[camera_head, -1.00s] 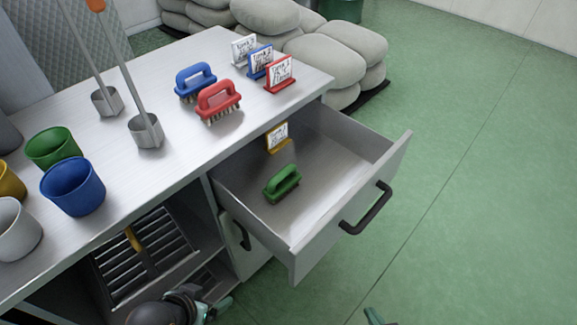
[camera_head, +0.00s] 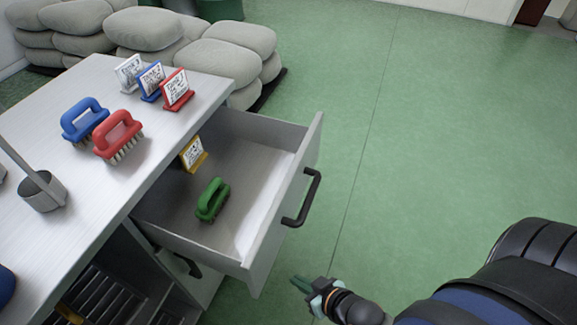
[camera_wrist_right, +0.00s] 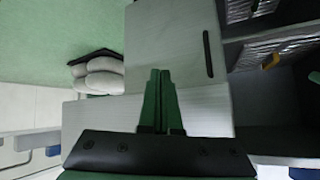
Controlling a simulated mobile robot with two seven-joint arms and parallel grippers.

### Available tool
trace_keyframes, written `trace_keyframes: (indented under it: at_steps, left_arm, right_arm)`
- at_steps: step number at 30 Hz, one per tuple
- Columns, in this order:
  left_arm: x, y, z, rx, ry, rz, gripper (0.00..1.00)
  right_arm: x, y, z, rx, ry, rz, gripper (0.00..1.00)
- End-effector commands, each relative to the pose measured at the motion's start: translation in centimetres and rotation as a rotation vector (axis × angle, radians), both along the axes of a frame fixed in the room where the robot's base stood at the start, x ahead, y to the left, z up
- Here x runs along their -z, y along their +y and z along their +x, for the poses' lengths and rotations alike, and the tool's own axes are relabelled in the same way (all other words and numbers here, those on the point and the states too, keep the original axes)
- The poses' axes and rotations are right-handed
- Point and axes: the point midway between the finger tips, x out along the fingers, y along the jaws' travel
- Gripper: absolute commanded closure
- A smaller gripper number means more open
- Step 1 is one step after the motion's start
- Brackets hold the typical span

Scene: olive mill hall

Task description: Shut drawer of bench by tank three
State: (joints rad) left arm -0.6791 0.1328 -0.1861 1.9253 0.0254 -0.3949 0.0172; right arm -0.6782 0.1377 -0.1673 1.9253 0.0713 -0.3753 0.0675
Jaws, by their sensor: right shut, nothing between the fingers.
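The bench (camera_head: 104,85) has its drawer (camera_head: 253,245) pulled out to the right. The drawer has a dark bar handle (camera_head: 303,198) on its front. A green brush (camera_head: 213,200) and a yellow-framed sign (camera_head: 193,154) are inside it. My right gripper (camera_head: 300,284) is shut and empty, in front of and below the drawer's near corner, apart from the handle. In the right wrist view, the shut green fingers (camera_wrist_right: 158,100) show against the bench, with a grey panel and dark handle (camera_wrist_right: 208,54) beyond. My left gripper is not in view.
On the bench top stand a blue brush (camera_head: 84,119), a red brush (camera_head: 118,136), several small signs (camera_head: 176,90) and a metal holder (camera_head: 42,191). Pale sacks (camera_head: 143,30) lie behind the bench. The green floor (camera_head: 420,130) to the right is clear.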

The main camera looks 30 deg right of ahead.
Motion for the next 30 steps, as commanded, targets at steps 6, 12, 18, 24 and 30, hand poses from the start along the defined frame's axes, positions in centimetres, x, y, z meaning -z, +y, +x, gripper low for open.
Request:
trace_keyframes:
  at_steps: [6, 12, 18, 24, 30]
  left_arm:
    - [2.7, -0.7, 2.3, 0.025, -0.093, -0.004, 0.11]
    - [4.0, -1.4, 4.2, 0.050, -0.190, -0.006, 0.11]
    - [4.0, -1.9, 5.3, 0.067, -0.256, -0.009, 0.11]
    - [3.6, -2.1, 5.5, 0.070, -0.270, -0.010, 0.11]
    - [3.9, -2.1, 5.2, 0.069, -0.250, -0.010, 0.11]
  right_arm:
    - [0.3, -6.7, 4.6, 0.351, -0.138, 0.405, 1.00]
    - [-3.0, -13.8, 8.1, 0.629, -0.323, 0.909, 1.00]
    - [-6.9, -18.7, 9.3, 0.745, -0.451, 1.310, 1.00]
    - [-8.4, -20.0, 9.7, 0.765, -0.482, 1.428, 1.00]
    - [-8.6, -20.2, 11.6, 0.766, -0.482, 1.429, 1.00]
